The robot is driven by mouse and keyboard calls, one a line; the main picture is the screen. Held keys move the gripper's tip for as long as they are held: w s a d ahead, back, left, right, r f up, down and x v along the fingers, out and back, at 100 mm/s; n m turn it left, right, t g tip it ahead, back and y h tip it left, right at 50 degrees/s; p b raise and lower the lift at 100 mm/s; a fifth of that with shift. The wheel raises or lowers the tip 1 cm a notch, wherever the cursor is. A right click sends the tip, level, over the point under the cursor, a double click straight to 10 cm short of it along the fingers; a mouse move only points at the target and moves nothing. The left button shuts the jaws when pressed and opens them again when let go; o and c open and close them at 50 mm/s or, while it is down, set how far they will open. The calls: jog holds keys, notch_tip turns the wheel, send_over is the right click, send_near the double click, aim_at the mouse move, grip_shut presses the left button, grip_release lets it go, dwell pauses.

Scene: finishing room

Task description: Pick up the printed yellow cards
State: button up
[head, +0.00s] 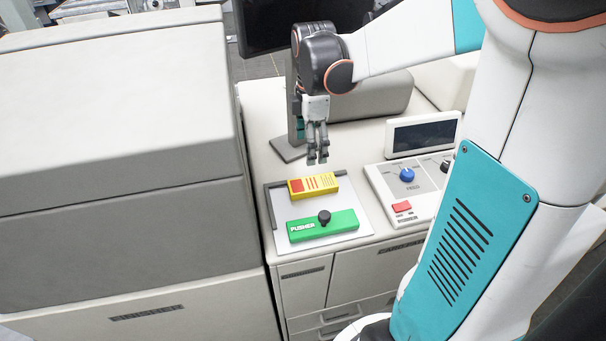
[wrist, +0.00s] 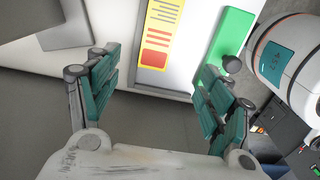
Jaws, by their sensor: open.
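The printed yellow cards (head: 313,186) form a flat yellow block with red and dark print, lying on a pale tray (head: 279,222) on the cabinet top. They also show in the wrist view (wrist: 160,35), between and beyond my fingers. My gripper (head: 317,160) hangs fingers down above and just behind the yellow cards, apart from them. In the wrist view its teal-padded fingers (wrist: 155,95) are spread wide with nothing between them.
A green block marked PUSHER (head: 340,228) with a black knob (head: 324,217) lies in front of the cards. A control panel (head: 425,187) with a small screen (head: 423,134) stands to the right. A large grey machine (head: 120,160) rises on the left.

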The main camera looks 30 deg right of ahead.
aim_at(310, 183)
notch_tip(310, 183, down, 14)
jog(key=shift+w+d+r+b, duration=0.1)
jog(key=shift+w+b, duration=0.05)
jog(key=shift+b, duration=0.8)
jog(key=shift+c, duration=0.5)
jog(key=c, duration=1.3)
jog(key=shift+o, duration=0.2)
jog(key=shift+r, duration=0.15)
